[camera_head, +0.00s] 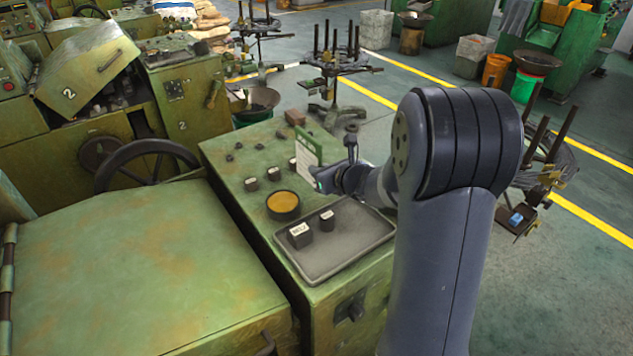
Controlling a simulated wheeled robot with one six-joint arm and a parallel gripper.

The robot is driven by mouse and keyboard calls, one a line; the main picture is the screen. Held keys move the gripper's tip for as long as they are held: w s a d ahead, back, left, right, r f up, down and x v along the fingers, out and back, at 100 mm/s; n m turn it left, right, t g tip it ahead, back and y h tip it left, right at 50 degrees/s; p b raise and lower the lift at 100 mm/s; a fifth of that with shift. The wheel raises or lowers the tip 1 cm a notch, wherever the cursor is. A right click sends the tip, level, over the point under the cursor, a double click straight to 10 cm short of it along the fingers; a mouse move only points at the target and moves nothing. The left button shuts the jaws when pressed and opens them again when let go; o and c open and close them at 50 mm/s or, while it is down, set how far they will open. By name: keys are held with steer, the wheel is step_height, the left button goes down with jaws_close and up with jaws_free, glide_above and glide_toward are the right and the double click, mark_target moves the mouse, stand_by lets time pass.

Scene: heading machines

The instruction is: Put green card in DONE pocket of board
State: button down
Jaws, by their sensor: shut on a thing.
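The green card (308,150) stands upright above the machine's green top, its white printed face and green border showing. My gripper (322,181) is at the card's lower edge and shut on it. The fingertips are small in the picture and partly hidden by the card. I cannot make out a board with a DONE pocket in this view.
Below the gripper, a grey tray (345,245) holds two dark blocks with white labels. A bowl with yellowish contents (283,204) and several small dark blocks stand on the green top (225,160). A handwheel (148,165) is at the left. Wire stands (335,70) stand behind.

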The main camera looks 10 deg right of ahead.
steer(key=shift+f, duration=2)
steer(key=shift+f, duration=0.1)
steer(key=shift+f+b, duration=0.15)
steer(key=shift+b, duration=0.15)
steer(key=c, duration=1.5)
jaws_free()
steer(key=shift+r, duration=0.2)
